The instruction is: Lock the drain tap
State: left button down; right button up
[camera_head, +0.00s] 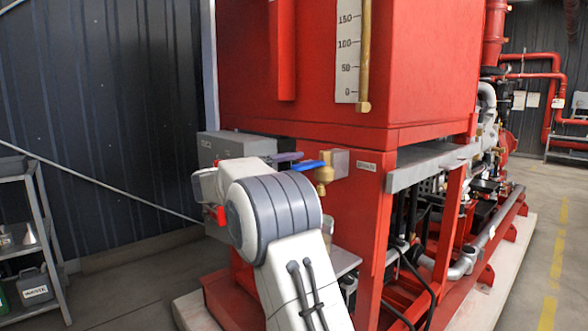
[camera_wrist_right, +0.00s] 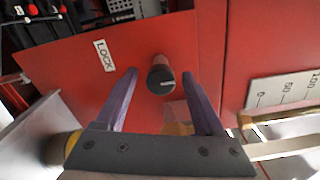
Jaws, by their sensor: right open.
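The drain tap shows in the head view as a brass body (camera_head: 323,179) with a blue lever (camera_head: 308,165), beside a light grey plate on the red panel. My right gripper (camera_head: 287,158), with purple fingers, is in front of the panel near the tap, partly hidden by my own arm. In the right wrist view the gripper (camera_wrist_right: 160,76) is open, its two fingers apart on either side of a round black knob (camera_wrist_right: 161,78) with a white mark. I cannot tell whether they touch it. A white LOCK label (camera_wrist_right: 104,55) is left of the knob. My left gripper is not in view.
A grey box (camera_head: 235,145) sits left of the tap. The level gauge (camera_head: 347,60) rises above it and shows in the wrist view (camera_wrist_right: 285,90). Pump pipes (camera_head: 465,262) fill the right. A grey shelf (camera_head: 45,230) stands far left. Floor (camera_head: 545,210) is clear at right.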

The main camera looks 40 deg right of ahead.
jog(key=a, duration=0.9)
jog(key=shift+s+a, duration=0.3)
jog(key=shift+s, duration=0.1)
jog(key=shift+w, duration=0.1)
